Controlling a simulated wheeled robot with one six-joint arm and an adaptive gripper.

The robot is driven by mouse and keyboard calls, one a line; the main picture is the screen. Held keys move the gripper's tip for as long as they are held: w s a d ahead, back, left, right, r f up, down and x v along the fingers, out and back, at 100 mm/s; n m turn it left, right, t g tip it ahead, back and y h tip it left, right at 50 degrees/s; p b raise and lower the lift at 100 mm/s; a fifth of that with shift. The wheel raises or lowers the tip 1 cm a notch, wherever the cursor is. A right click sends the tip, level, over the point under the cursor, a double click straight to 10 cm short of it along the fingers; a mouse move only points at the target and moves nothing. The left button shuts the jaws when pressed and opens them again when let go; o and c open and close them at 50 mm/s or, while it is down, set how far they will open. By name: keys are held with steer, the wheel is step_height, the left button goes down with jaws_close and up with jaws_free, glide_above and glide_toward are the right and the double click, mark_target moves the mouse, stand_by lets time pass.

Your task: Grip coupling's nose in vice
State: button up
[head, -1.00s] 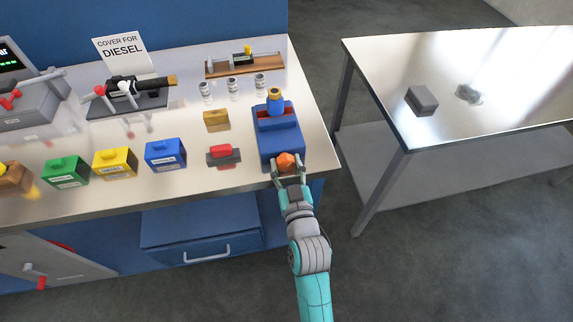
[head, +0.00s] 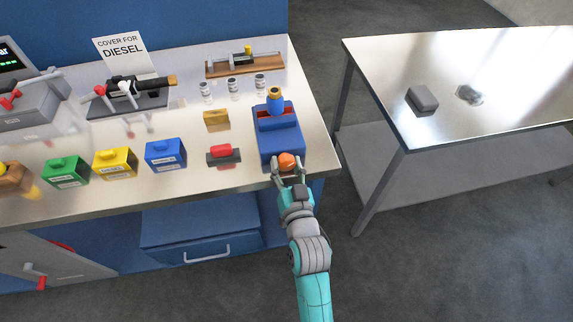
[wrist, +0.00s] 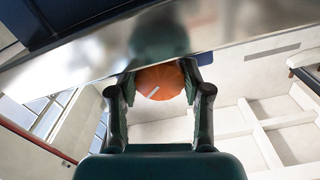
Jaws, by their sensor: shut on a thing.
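The blue vice (head: 284,142) stands at the right end of the bench, with a red strip along its jaw. The coupling (head: 275,100), blue with a gold-coloured top, stands upright at the vice's jaws; its lower end is hidden there, and I cannot tell how tightly it is held. An orange knob (head: 287,161) sits at the vice's near end. My gripper (head: 289,172) is shut on this knob. In the wrist view the orange knob (wrist: 160,82) lies between the two dark fingers, with a pale mark on its face.
A red-and-grey block (head: 224,155), a brass-coloured block (head: 216,120) and blue, yellow and green boxes stand left of the vice. Several small canisters (head: 233,86) stand behind. A separate metal table (head: 480,85) to the right bears a grey block (head: 422,100).

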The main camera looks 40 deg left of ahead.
steer(key=o, duration=1.2)
steer(key=shift+c, duration=0.2)
steer(key=v, duration=1.2)
steer(key=s+d+f+m+t+h, duration=0.1)
steer(key=s+d+f+h, duration=0.1)
steer(key=d, duration=0.6)
steer(key=s+d+f+m+t+h, duration=0.1)
steer(key=s+d+f+m+h, duration=0.15)
steer(key=d, duration=0.55)
steer(key=s+d+f+m+t+h, duration=0.1)
steer(key=s+d+f+h, duration=0.15)
steer(key=d, duration=0.55)
steer(key=s+d+r+m+h, duration=0.1)
steer(key=s+d+r+h, duration=0.1)
steer(key=s+d, duration=0.3)
steer(key=s+d+r+m+h, duration=0.1)
steer(key=s+d+h, duration=0.3)
steer(key=s, duration=0.7)
steer(key=d+r, duration=0.1)
steer(key=d, duration=0.1)
steer(key=shift+d+r+h, duration=0.3)
steer(key=shift+r+h, duration=0.1)
